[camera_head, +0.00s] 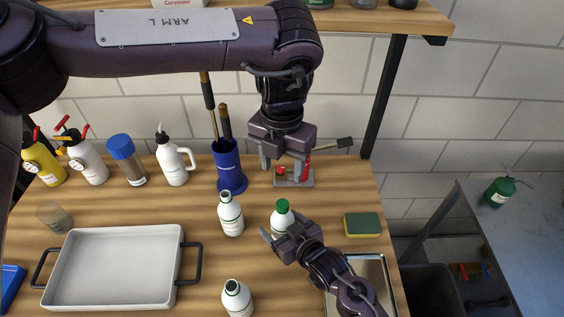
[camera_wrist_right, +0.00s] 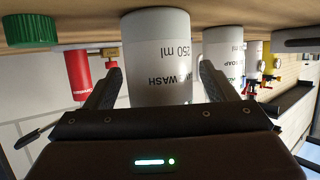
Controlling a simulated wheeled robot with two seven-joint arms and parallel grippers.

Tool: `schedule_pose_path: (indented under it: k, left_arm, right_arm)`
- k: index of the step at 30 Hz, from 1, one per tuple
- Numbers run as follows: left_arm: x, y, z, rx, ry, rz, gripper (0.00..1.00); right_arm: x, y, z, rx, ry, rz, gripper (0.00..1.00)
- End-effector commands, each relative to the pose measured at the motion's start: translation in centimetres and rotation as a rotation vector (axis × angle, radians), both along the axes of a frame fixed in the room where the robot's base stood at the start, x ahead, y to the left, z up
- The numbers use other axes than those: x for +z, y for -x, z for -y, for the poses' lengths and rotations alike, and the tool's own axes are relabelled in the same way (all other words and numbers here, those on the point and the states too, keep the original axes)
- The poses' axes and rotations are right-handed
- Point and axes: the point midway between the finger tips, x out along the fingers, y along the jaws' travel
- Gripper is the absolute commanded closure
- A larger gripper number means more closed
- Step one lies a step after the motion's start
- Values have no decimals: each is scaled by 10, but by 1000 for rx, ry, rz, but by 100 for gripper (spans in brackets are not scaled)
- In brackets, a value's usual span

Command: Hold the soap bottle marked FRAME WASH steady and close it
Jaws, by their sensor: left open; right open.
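The FRAME WASH bottle (camera_head: 282,222) is white and upright on the table. In the upside-down right wrist view its body (camera_wrist_right: 157,60) shows WASH and 250 ml; its top is hidden. My right gripper (camera_head: 284,230) is open, one finger to each side of the bottle. A ribbed green cap (camera_wrist_right: 30,30) also shows beside the bottle near table level in the wrist view. My left gripper (camera_head: 287,168) is open and empty, above and behind the bottle.
Another white bottle (camera_head: 231,214) stands left of it, and a third (camera_head: 237,299) in front. A white tray (camera_head: 110,230) lies at left. A metal tray (camera_head: 375,262) is at right.

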Motion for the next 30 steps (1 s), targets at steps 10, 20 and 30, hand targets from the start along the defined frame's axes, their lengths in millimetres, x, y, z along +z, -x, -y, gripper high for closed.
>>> schedule_pose_path:
  k: [10,20,30]
  left_arm:
    - [-10,0,0,0,0,0,47]
    - [-12,0,0,0,0,0,47]
    - [-12,0,0,0,0,0,47]
  right_arm:
    - [17,42,27,1,2,-2,22]
    - [28,57,38,0,1,-1,22]
    - [28,57,38,0,1,-1,22]
